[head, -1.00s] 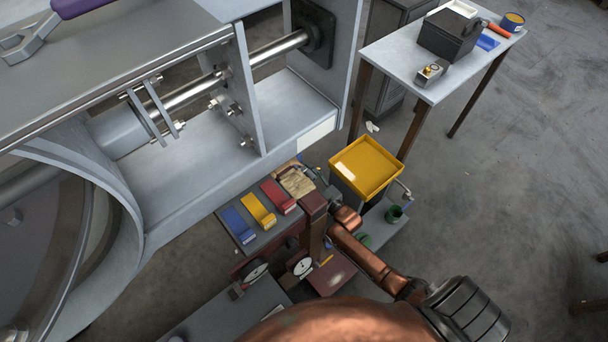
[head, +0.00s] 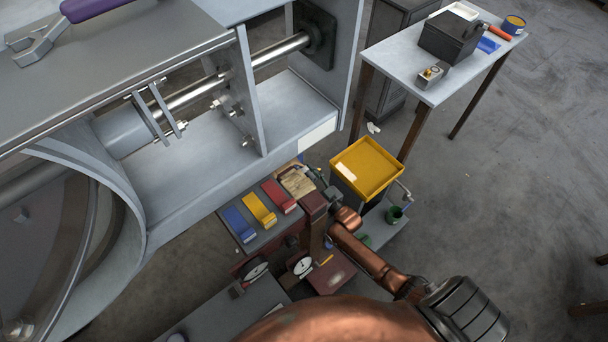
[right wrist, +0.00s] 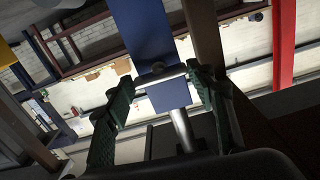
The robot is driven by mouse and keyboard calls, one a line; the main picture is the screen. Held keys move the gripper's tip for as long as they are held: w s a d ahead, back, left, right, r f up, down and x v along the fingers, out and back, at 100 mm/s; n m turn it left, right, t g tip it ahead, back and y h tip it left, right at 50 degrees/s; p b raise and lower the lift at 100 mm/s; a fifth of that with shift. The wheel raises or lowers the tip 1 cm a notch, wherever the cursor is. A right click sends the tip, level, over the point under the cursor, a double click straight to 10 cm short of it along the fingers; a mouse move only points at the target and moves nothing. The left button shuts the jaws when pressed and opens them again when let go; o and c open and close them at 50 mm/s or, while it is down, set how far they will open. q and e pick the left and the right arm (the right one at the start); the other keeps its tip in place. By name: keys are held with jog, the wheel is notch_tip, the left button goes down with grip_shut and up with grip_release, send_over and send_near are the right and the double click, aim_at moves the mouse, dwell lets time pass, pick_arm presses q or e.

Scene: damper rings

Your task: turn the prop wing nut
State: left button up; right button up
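In the head view my copper right arm reaches in from the lower right. Its gripper (head: 322,186) is small and partly hidden between the wooden block and the yellow tray. In the right wrist view the two green fingers of my right gripper (right wrist: 160,77) stand apart. A thin pale bar (right wrist: 160,77) spans the gap between the fingertips, in front of a blue upright (right wrist: 142,28) with a round bolt head (right wrist: 157,68). I cannot tell whether the fingertips touch the bar, or whether it is the wing nut. A grey rod (right wrist: 182,130) shows below. My left gripper is not in view.
A yellow tray (head: 366,168) stands beside the right gripper. Blue, yellow and red blocks (head: 259,209) lie on a low cart to its left. A large grey housing (head: 185,195) fills the left. A purple-handled wrench (head: 90,8) lies on top.

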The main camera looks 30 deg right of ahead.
jog(key=o, duration=0.4)
jog(key=shift+s, duration=0.1)
jog(key=s, duration=0.4)
jog(key=s+d, duration=0.1)
jog(key=s, duration=0.6)
jog(key=shift+s+d, duration=0.3)
jog(key=shift+s, duration=0.05)
jog(key=shift+f, duration=0.1)
